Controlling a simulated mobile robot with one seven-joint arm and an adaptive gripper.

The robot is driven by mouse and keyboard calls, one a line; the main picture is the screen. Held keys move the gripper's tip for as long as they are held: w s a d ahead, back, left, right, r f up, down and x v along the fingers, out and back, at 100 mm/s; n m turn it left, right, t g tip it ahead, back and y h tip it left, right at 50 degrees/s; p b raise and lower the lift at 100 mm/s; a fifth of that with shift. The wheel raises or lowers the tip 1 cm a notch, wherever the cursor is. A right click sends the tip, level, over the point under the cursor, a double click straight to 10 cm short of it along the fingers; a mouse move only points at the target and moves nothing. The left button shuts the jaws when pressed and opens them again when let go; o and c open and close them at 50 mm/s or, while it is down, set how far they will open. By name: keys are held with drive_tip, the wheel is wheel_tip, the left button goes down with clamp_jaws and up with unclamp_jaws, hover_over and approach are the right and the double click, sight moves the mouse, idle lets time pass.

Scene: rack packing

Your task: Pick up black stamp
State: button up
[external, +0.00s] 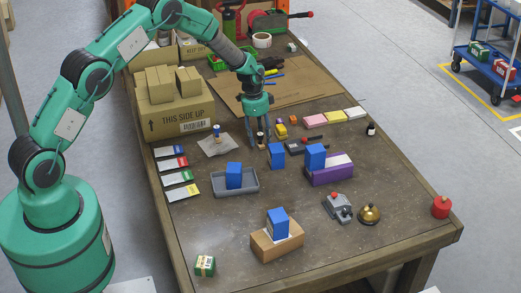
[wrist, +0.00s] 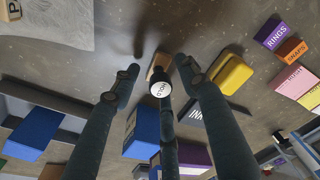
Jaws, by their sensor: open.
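The stamp (wrist: 161,86) has a round dark top with a white label and a light wooden part beside it. In the external view the small upright wood-and-black stamp (external: 260,137) stands on the table at my fingertips. My gripper (external: 256,140) points straight down with its fingers spread. In the wrist view my gripper (wrist: 160,76) has a finger on each side of the stamp and another below it in the picture. The fingers look apart from the stamp at the sides; contact with the lower finger cannot be told.
A blue block (external: 277,155) stands close to the right. A yellow-topped item (wrist: 230,76) and a dark stapler-like item (external: 300,146) are near. A blue-topped stamp (external: 217,131) stands on paper (external: 214,146) at left. A grey tray (external: 246,188) is in front.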

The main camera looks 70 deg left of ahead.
sight(261, 134)
drive_tip(key=shift+c, duration=0.2)
idle(0.3)
clamp_jaws()
drive_tip(key=shift+r, duration=0.2)
drive_tip(key=shift+r, duration=0.6)
wheel_tip(261, 134, up, 2)
drive_tip(key=shift+r, duration=0.1)
drive_tip(key=s+d, duration=0.3)
drive_tip(key=s, duration=0.4)
drive_tip(key=s+d+r, duration=0.1)
drive_tip(key=s+d, duration=0.2)
drive_tip(key=s, duration=0.4)
drive_tip(key=shift+s+d+r+p, duration=0.15)
drive_tip(key=shift+s+d+p, duration=0.15)
drive_tip(key=shift+p, duration=0.1)
